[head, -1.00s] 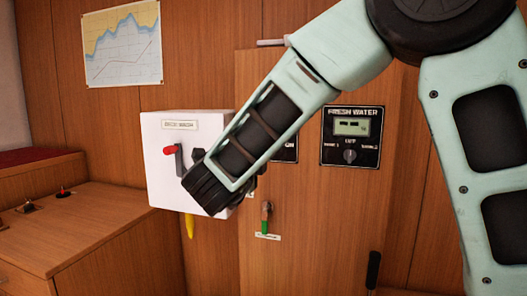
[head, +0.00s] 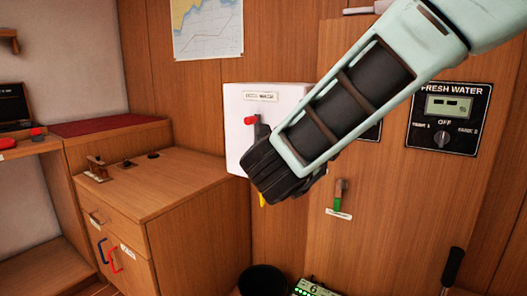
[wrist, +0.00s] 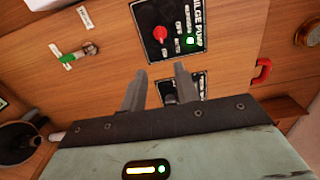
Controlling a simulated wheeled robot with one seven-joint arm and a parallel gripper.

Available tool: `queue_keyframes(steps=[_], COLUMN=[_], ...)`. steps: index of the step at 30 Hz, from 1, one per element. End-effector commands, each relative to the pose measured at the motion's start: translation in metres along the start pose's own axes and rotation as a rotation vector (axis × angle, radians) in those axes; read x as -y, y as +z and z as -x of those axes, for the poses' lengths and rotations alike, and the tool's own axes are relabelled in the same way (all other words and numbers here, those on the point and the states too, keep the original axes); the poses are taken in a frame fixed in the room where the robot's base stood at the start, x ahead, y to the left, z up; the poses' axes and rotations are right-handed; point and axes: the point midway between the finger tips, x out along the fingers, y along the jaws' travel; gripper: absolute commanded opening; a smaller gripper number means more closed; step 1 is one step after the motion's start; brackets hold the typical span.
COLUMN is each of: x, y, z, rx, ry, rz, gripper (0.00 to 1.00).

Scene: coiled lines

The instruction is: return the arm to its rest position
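My arm reaches in from the upper right of the head view, and its dark wrist end is in front of the white box's lower right part. My gripper's fingers are hidden there. In the wrist view my gripper (wrist: 160,86) shows two grey fingers apart, with nothing between them. Beyond them is the wood panel with the bilge pump panel (wrist: 172,28), which has a red knob and a lit green lamp. A second dark panel (wrist: 197,85) is partly hidden behind the fingers.
A white box (head: 288,98) with a red-tipped lever and the fresh water panel (head: 449,118) are on the wall. A green-handled valve (head: 339,195) is below. A black bucket (head: 263,280) and a green-lit device (head: 314,287) are low down. A wooden cabinet (head: 165,195) stands left.

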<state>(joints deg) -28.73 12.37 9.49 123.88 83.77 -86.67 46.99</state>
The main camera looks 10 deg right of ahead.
Motion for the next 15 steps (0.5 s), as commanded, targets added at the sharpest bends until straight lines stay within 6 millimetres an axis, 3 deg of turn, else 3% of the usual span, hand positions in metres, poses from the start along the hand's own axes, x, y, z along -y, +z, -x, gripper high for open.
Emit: queue_keyframes(steps=[4,8,12,15], x=[-0.004,-0.017,-0.039,-0.059], y=[0.015,0.050,0.087,0.100], z=[0.004,0.021,0.062,0.101], rx=[0.103,0.349,0.685,0.920], ry=[0.025,0.073,0.110,0.121], rz=[0.039,0.154,0.355,0.523], gripper=[0.31,0.31,0.31,0.31])
